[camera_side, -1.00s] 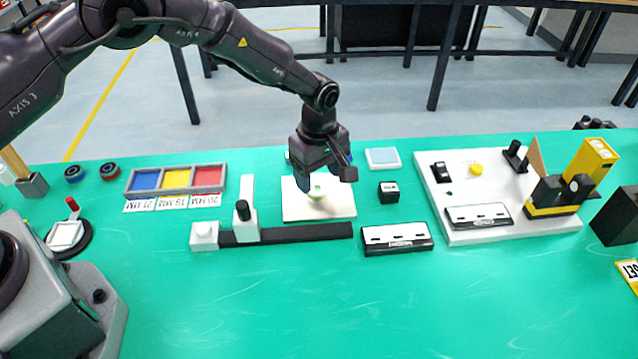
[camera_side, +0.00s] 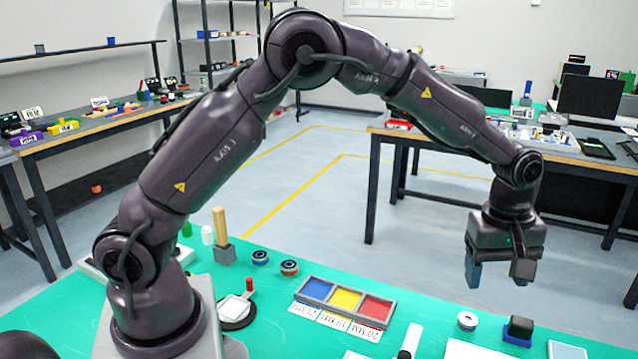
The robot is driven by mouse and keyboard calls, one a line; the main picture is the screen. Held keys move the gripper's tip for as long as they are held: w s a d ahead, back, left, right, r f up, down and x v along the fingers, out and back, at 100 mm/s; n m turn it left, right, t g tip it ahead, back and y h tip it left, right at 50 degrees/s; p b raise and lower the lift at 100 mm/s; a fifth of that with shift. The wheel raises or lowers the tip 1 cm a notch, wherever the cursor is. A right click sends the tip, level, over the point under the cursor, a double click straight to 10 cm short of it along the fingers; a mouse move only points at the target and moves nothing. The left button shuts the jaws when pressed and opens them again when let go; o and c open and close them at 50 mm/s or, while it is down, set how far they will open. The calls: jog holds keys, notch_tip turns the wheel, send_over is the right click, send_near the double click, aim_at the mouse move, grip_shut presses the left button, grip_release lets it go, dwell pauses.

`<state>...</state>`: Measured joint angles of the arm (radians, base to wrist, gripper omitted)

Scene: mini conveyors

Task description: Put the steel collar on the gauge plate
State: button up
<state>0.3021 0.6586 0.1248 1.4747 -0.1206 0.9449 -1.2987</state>
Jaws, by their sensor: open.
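My gripper (camera_side: 498,276) is open and empty, pointing down in the air at the right. In the picture it appears above a small pale ring (camera_side: 458,322) with a dark hole, which looks like the steel collar and rests on the green table, apart from the fingers. A white plate (camera_side: 470,352), perhaps the gauge plate, is cut off by the bottom edge just in front of the ring. I cannot see what lies on most of it.
A black block (camera_side: 518,332) and a pale blue-topped tray (camera_side: 567,352) lie right of the ring. A blue, yellow and red sorting tray (camera_side: 300,289) lies left. The right part of the table is out of view.

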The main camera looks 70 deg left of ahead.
jog(key=s+a+r+m+t, duration=0.2)
jog(key=s+a+r+m, duration=0.2)
jog(key=s+r, duration=0.45)
jog(key=s+a+r+m+t, duration=0.2)
jog(key=s+a+r+m, duration=0.4)
jog(key=s, duration=0.4)
jog(key=s+m+t, duration=0.1)
jog(key=s+m, duration=0.2)
jog(key=s, duration=0.6)
jog(key=shift+a, duration=0.4)
